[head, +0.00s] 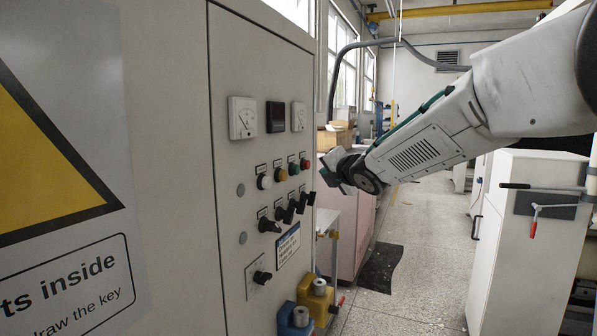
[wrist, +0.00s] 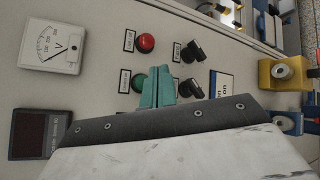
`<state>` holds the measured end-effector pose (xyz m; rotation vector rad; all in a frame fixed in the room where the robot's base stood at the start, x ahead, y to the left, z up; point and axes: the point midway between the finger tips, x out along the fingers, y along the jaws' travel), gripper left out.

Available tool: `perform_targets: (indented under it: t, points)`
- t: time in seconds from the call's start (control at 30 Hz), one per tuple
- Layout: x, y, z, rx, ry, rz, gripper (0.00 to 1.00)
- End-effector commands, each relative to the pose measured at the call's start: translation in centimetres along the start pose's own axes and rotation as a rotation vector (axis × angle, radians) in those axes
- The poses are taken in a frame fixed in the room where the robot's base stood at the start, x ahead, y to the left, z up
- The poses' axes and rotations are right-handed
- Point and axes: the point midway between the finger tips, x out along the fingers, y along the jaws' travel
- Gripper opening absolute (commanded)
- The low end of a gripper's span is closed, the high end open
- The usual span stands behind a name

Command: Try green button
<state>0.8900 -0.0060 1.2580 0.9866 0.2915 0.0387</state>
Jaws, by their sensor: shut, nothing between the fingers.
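The green button (head: 294,169) is in the row of buttons on the grey cabinet's control panel, between a yellow button (head: 281,175) and a red button (head: 305,164). In the wrist view the green button (wrist: 138,83) is partly covered by my fingers, and the red button (wrist: 146,43) stands clear. My gripper (head: 328,178) is in front of the panel, to the right of the buttons in the head view. Its teal fingers (wrist: 158,82) are shut and empty, right beside the green button in the wrist view. I cannot tell whether they touch it.
Black rotary switches (head: 284,214) sit below the buttons. A white voltmeter (head: 242,117) and a dark display (head: 276,116) are above. A yellow-and-grey connector (head: 314,296) juts from the lower panel. A white cabinet (head: 520,230) stands right; the floor (head: 425,260) between is open.

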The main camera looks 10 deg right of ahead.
Motion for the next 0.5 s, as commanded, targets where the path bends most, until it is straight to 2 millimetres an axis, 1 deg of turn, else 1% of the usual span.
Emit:
perform_targets:
  t: [0.03, 0.1, 0.2, 0.33, 0.5]
  points:
    - [0.6, 0.4, -0.5, 0.001, 0.003, 0.0, 0.0]
    - [1.2, 0.9, -1.0, 0.002, 0.003, 0.0, 0.0]
    - [2.0, 1.4, -1.5, 0.002, 0.002, -0.001, 0.0]
    - [2.7, 2.0, -2.0, 0.001, 0.001, 0.0, 0.0]
    - [3.1, 2.2, -2.3, 0.001, 0.001, -0.001, 0.0]
